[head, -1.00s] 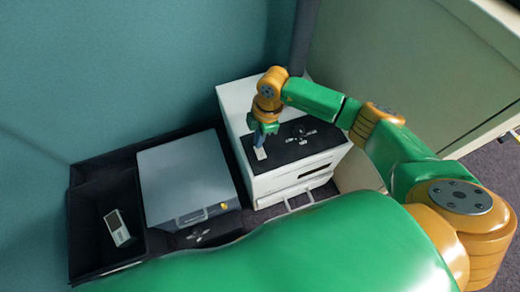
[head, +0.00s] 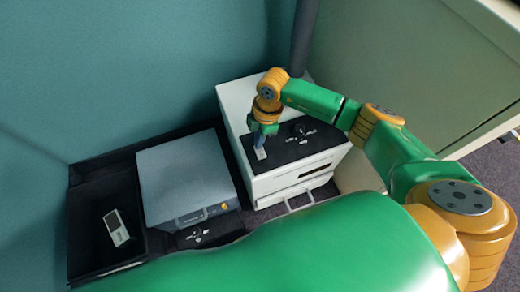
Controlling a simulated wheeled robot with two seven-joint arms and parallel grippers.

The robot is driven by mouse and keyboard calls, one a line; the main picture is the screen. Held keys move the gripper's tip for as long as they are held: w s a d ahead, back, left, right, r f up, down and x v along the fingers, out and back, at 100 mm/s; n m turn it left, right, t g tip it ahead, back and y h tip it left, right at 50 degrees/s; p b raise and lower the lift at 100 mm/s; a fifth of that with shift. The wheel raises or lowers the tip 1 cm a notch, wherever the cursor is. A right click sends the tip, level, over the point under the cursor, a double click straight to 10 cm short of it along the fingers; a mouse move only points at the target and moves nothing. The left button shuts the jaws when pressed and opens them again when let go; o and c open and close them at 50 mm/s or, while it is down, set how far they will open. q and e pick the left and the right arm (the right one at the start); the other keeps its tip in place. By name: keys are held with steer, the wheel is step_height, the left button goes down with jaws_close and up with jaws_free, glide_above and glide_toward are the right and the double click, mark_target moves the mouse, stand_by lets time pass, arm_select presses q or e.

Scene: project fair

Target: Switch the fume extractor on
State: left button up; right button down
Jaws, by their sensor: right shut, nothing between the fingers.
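The fume extractor appears to be the white box (head: 234,101) with a black panel (head: 287,153) on top and a dark pipe (head: 304,38) rising behind it. On the panel are a dark round knob-like part (head: 300,129) and small white marks. My right gripper (head: 260,147) points down at the panel's left part, shut and empty. A small pale piece (head: 261,154) shows at its fingertips; I cannot tell whether it is a switch or whether the fingers touch it. My left gripper is out of view.
Left of the white box, a grey box (head: 186,175) with a small orange mark stands in a black tray (head: 80,262). A small pale device (head: 117,228) lies in the tray's left part. A teal wall is behind, and a pale cabinet (head: 435,70) at right.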

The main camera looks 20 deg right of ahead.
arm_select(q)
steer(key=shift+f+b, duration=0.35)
arm_select(e)
steer(key=shift+f, duration=0.45)
arm_select(q)
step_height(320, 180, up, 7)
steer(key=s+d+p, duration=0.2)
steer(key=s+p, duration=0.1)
steer(key=p, duration=0.4)
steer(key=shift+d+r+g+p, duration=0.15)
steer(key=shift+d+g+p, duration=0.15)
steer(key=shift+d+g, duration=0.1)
arm_select(e)
step_height(320, 180, up, 7)
steer(key=shift+r, duration=0.1)
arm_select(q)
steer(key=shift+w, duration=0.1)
